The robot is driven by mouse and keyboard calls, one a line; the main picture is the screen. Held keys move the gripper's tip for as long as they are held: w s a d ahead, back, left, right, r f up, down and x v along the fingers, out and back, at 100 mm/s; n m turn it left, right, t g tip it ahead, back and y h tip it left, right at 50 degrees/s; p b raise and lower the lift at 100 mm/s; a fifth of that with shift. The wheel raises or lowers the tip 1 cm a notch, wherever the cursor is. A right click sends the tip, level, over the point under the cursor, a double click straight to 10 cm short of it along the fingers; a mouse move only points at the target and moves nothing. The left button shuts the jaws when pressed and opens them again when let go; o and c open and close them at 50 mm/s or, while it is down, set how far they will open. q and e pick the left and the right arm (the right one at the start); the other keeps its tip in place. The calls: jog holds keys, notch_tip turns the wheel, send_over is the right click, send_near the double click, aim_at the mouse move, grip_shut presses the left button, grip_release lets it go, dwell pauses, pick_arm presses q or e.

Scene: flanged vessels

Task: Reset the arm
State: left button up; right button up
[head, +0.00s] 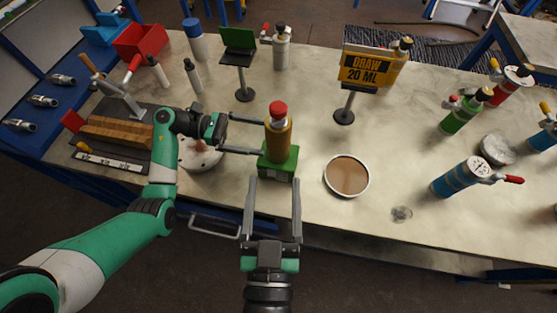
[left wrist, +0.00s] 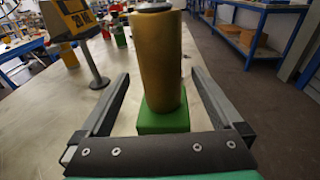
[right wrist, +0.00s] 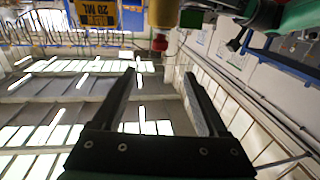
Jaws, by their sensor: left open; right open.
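A brass vessel (head: 278,145) with a red cap (head: 278,108) stands upright on a green block (head: 279,166) on the bench. My left gripper (head: 263,135) is open at the vessel's left side, its fingers level with the vessel body. In the left wrist view the brass vessel (left wrist: 161,60) rises beyond the open fingers on the green block (left wrist: 163,118), with its top cut off. My right gripper (head: 274,183) is open and empty at the bench's front edge, just in front of the block. The right wrist view faces the ceiling, with the vessel (right wrist: 163,13) at its top edge.
A brown round dish (head: 347,176) lies right of the block. A "DRAW 20 ML" sign (head: 366,68) stands behind. A white round piece (head: 200,155) lies under my left wrist.

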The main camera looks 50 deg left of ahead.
pick_arm(q)
jog(key=v, duration=0.7)
jog(key=shift+s+a, duration=0.2)
